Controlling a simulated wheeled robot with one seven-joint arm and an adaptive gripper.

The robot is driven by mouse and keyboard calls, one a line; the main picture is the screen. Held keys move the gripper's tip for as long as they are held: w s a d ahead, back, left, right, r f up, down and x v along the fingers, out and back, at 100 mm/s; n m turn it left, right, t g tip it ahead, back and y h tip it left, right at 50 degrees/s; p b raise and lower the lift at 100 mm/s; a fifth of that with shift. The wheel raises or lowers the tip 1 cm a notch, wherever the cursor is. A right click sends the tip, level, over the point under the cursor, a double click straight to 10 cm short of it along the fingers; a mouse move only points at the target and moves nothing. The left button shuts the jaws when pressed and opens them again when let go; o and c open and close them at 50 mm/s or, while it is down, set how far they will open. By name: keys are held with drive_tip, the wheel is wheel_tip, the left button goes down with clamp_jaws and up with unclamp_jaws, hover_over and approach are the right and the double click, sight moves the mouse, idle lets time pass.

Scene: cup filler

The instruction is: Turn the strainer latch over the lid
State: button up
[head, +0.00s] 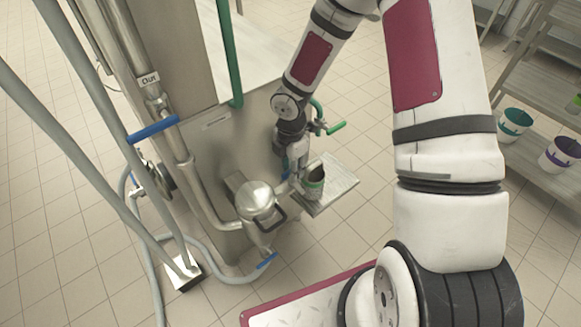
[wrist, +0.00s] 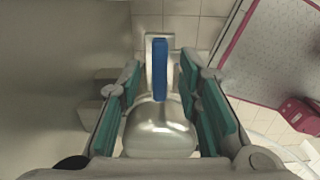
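The strainer (head: 256,196) is a round steel body with a shiny lid, low on the machine's front in the head view. A dark looped latch (head: 275,221) sits at its lower right side, apparently turned out beside the lid. My gripper (head: 297,168) is just right of and behind the strainer, small and partly hidden. In the wrist view my gripper (wrist: 168,80) is open, teal pads apart. Between and beyond the pads are a rounded steel body (wrist: 158,130), apparently the strainer, and a blue lever (wrist: 160,70). I cannot make out the latch there or any contact.
A blue valve handle (head: 267,261) is below the strainer. Grey hoses and pipes run at left. A shelf (head: 530,150) with tubs stands at right. Tiled floor between is open.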

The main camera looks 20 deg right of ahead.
drive_tip(key=shift+c, duration=0.6)
clamp_jaws()
drive_tip(key=shift+m, duration=0.3)
drive_tip(key=m, duration=1.3)
drive_tip(key=shift+b, duration=0.3)
drive_tip(key=shift+m, duration=2.1)
